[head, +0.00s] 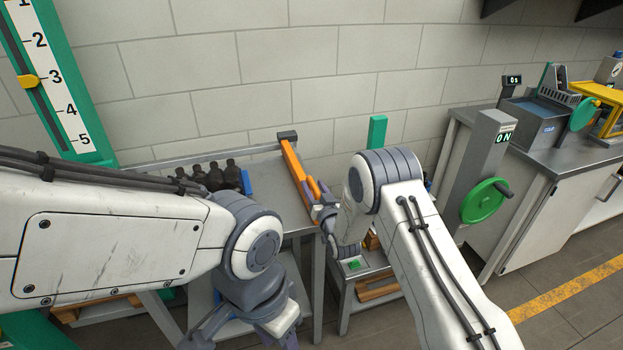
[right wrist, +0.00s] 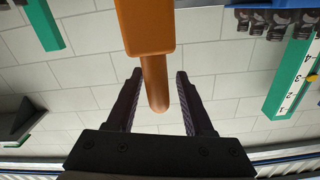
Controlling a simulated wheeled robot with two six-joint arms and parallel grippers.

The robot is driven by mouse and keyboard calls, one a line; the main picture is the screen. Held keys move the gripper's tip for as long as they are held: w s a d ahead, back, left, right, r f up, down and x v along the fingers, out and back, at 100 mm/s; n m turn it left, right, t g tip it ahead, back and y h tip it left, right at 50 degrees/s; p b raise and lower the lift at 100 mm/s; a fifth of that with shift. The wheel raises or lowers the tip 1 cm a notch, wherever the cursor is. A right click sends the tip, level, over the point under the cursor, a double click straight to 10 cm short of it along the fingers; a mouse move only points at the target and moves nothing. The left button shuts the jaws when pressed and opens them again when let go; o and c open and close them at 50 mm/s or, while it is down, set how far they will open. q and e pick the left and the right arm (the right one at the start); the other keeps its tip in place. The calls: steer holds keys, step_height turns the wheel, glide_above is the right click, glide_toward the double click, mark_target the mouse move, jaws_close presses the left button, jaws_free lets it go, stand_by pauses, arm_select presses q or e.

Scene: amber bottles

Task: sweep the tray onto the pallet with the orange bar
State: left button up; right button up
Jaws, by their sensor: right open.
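The orange bar (head: 295,168) lies along the right side of the grey table, with a dark block at its far end. Its handle (right wrist: 154,85) shows between the spread fingers of my right gripper (right wrist: 158,76) in the right wrist view; there are gaps on both sides. In the head view my right gripper (head: 326,208) is beside the bar, partly hidden by its own arm. Dark bottles (head: 213,177) stand at the back left of the table, with a blue tray edge (head: 247,182) beside them. My left gripper (head: 248,332) is low at the bottom edge, its fingers unclear. Wooden slats, perhaps the pallet (head: 378,290), show at lower right.
The grey table (head: 268,172) has bare surface between bottles and bar. A green post (head: 377,132) stands behind my right arm. A pillar with a green handwheel (head: 484,201) and a cabinet (head: 560,215) stand at right. A numbered green scale (head: 55,85) is at left.

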steer(key=shift+x, duration=1.4)
jaws_close()
stand_by(0.5)
